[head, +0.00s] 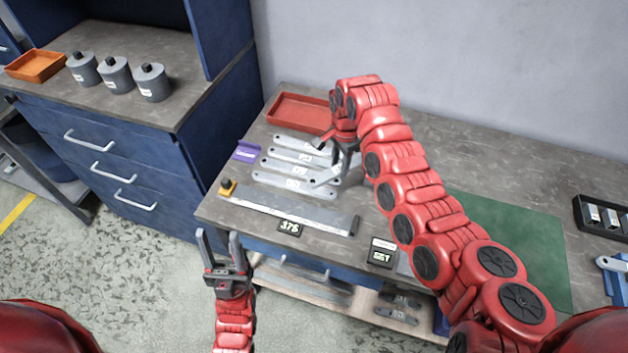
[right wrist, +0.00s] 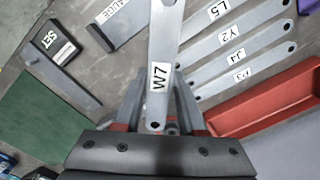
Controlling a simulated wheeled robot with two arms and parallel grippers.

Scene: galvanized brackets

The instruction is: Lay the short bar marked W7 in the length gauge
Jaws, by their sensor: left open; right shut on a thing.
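The short bar marked W7 (right wrist: 165,72) is between the fingers of my right gripper (right wrist: 158,115), label towards the wrist camera. My left gripper (head: 224,262) is open and empty, in front of the table's left edge.
Several similar bars lie behind the gauge, marked L5 (right wrist: 220,12), Y2 (right wrist: 228,36), J4 and another. A red tray (head: 290,112) stands behind them. A purple block (head: 246,151), a SET box (head: 382,252) and a green mat (head: 520,235) are also on the table.

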